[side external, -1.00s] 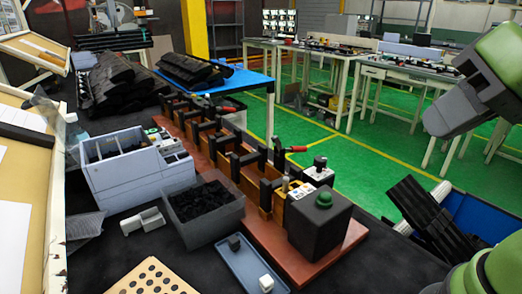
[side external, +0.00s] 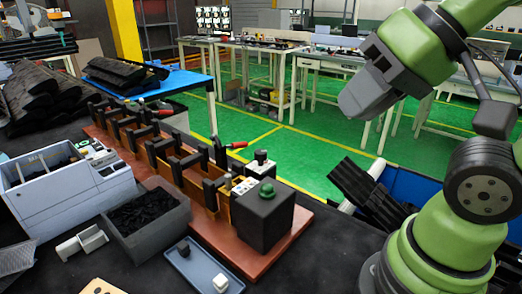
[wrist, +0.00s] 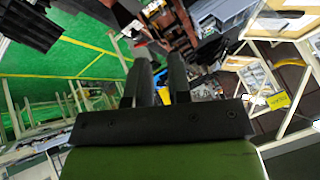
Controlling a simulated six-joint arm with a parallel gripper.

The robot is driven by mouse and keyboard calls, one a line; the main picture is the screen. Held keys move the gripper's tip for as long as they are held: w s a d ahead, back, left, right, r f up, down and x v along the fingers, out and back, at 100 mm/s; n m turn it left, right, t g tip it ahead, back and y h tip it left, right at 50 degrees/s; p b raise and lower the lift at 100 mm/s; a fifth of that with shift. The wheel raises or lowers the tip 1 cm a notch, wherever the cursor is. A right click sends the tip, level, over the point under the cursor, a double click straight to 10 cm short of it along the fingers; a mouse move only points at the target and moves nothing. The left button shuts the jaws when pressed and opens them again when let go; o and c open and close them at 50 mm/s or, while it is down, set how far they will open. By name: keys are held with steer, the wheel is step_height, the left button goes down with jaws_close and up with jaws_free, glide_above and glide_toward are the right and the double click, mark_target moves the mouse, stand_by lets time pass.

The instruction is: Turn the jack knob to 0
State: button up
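A small white box with a black knob (side external: 261,157) on top stands at the near end of the clamp fixture (side external: 150,150). I cannot tell for sure that this is the jack knob, and no number can be read on it. A dark box (side external: 262,220) with a green domed button (side external: 267,190) stands just in front of it. My gripper (side external: 352,103) is in the air to the right of the fixture, well apart from the knob. In the wrist view the two black fingers (wrist: 159,70) stand apart with nothing between them.
A grey bin of black clips (side external: 150,222), a white-blue machine (side external: 65,190) and a blue-grey tray (side external: 205,272) are left of the dark box. A blue bin (side external: 405,185) with long black strips stands at right.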

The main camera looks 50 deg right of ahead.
steer(key=o, duration=0.3)
steer(key=shift+w+r, duration=0.2)
steer(key=shift+w, duration=0.2)
steer(key=o, duration=0.3)
steer(key=w+n, duration=0.1)
steer(key=w, duration=0.1)
steer(key=w+d+n+g, duration=0.1)
steer(key=w, duration=0.1)
steer(key=w+r+n+g, duration=0.1)
steer(key=w+n, duration=0.1)
steer(key=shift+w+d+r+h, duration=0.1)
steer(key=shift+w+d+h, duration=0.2)
steer(key=shift+h, duration=0.1)
steer(key=shift+o, duration=0.2)
steer(key=n+g+h, duration=0.1)
steer(key=n+g, duration=0.4)
steer(key=n, duration=0.4)
glide_above(261, 151)
step_height(261, 151, down, 10)
steer(key=shift+f, duration=0.75)
step_height(261, 151, down, 9)
steer(key=shift+r, duration=0.1)
steer(key=shift+c, duration=0.5)
steer(key=c, duration=0.8)
